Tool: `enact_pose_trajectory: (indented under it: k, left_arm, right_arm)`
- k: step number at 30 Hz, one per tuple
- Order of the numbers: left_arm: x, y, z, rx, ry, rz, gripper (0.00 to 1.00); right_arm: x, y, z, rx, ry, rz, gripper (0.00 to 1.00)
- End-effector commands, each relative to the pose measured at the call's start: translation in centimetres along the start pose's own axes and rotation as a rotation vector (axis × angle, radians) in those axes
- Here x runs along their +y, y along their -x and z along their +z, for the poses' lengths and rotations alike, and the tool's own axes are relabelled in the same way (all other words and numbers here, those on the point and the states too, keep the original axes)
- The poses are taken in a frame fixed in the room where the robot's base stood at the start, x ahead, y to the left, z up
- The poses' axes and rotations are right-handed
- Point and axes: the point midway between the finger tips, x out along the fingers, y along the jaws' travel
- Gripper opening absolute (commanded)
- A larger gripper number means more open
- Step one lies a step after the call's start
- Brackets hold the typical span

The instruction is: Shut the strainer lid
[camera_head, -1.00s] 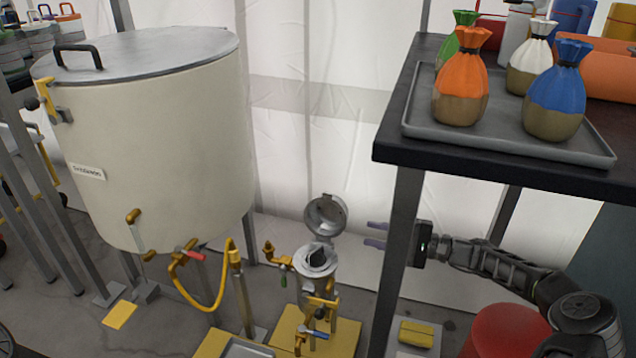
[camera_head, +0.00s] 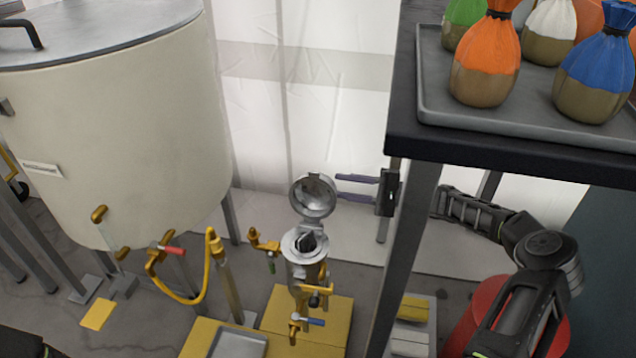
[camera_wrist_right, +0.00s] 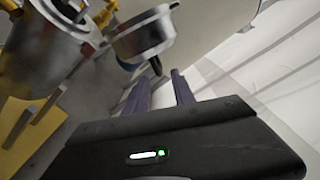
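The strainer (camera_head: 305,258) is a small metal canister with yellow fittings, standing on a yellow base. Its round lid (camera_head: 312,195) is open, tilted up behind the mouth, and something dark shows in the mouth. The lid (camera_wrist_right: 142,36) and the canister (camera_wrist_right: 45,45) also show in the right wrist view. My right gripper (camera_head: 357,188) is just right of the raised lid, its two purple fingers apart and pointing at it, with nothing between them. In the right wrist view the fingers (camera_wrist_right: 160,92) are spread near the lid; whether one touches it I cannot tell. My left gripper is out of view.
A large cream tank (camera_head: 120,130) stands at left, with a yellow hose (camera_head: 190,298) below it. A dark table (camera_head: 500,150) at right bears a grey tray (camera_head: 425,80) of colourful sacks. Its leg (camera_head: 405,255) stands close to my right arm. A red round object (camera_head: 480,310) is below.

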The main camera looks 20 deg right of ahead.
Motion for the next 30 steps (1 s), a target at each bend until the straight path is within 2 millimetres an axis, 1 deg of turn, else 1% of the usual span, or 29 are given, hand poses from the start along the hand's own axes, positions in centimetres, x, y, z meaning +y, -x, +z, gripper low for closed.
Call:
enact_pose_trajectory:
  k: [1,10,15,18,24,26,30]
  left_arm:
    - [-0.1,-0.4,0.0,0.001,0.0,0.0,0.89]
    - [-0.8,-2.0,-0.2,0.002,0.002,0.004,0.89]
    - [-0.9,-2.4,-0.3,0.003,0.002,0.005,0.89]
    - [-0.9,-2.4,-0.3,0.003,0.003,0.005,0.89]
    - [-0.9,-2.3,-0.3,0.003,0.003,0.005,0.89]
    - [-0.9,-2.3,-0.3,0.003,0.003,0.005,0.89]
    - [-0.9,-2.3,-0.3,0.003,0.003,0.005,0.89]
  right_arm:
    - [0.2,-0.6,0.0,-0.003,0.001,0.0,0.31]
    - [0.3,-5.2,-0.1,-0.004,0.002,0.0,0.31]
    - [0.1,-6.7,0.0,-0.001,0.0,-0.001,0.31]
    - [0.0,-7.0,0.0,0.0,0.0,-0.001,0.31]
    - [0.0,-7.0,0.0,0.0,0.0,-0.001,0.31]
    - [0.0,-7.0,0.0,0.0,0.0,-0.001,0.27]
    - [0.0,-7.0,0.0,0.0,0.0,-0.001,0.15]
